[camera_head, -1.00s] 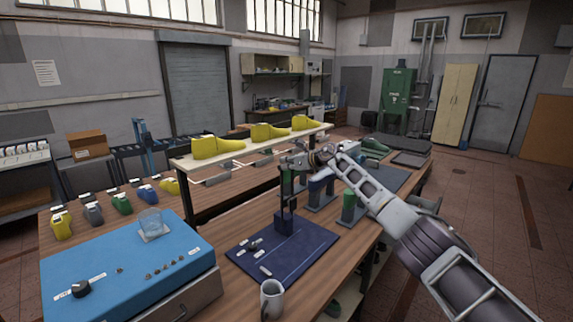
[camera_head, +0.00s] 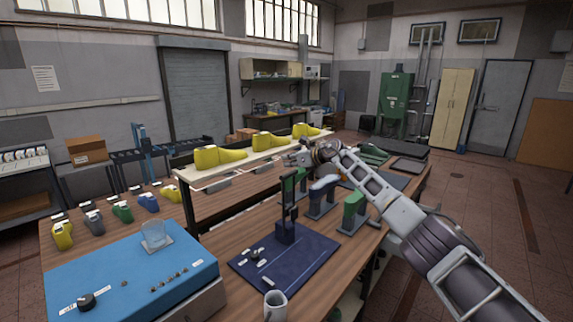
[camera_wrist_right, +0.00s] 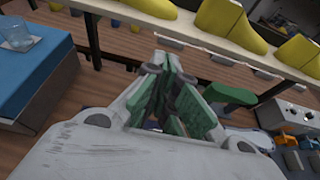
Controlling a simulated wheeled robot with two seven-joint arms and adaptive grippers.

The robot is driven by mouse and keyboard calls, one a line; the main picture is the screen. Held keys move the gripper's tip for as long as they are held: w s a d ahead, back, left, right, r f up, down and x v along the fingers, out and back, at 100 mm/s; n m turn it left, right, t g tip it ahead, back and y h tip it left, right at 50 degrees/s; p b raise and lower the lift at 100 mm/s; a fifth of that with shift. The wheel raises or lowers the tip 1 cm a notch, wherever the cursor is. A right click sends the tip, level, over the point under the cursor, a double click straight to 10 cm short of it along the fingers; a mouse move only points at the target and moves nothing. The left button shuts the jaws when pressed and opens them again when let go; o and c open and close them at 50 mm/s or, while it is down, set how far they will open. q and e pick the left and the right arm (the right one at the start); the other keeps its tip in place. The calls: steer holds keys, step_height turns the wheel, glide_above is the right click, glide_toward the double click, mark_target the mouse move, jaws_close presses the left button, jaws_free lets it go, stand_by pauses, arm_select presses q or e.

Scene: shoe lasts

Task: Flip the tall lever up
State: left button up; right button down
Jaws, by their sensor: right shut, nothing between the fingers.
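A dark post rises from a dark blue block (camera_head: 285,232) on a navy board, with a green part (camera_head: 289,188) near its top. It looks like the tall lever and stands upright, but I cannot tell for sure. My right gripper (camera_head: 297,158) is above and behind the post in the head view, shut and empty. In the right wrist view its fingers (camera_wrist_right: 166,70) are together, with green surfaces around them. I cannot tell whether it touches the post.
The navy board (camera_head: 315,268) also bears small black and white parts. A blue box (camera_head: 115,280) with a knob and a glass (camera_head: 154,234) is at left. A raised shelf (camera_head: 210,178) with yellow lasts stands behind. Other stands are at right.

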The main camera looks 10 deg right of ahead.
arm_select(q)
steer(key=shift+w+a+r+p, duration=0.15)
steer(key=shift+a+r+p, duration=0.5)
steer(key=shift+r+p, duration=0.3)
arm_select(e)
steer(key=shift+s+r, duration=0.1)
steer(key=shift+r, duration=2.1)
steer(key=shift+d, duration=0.1)
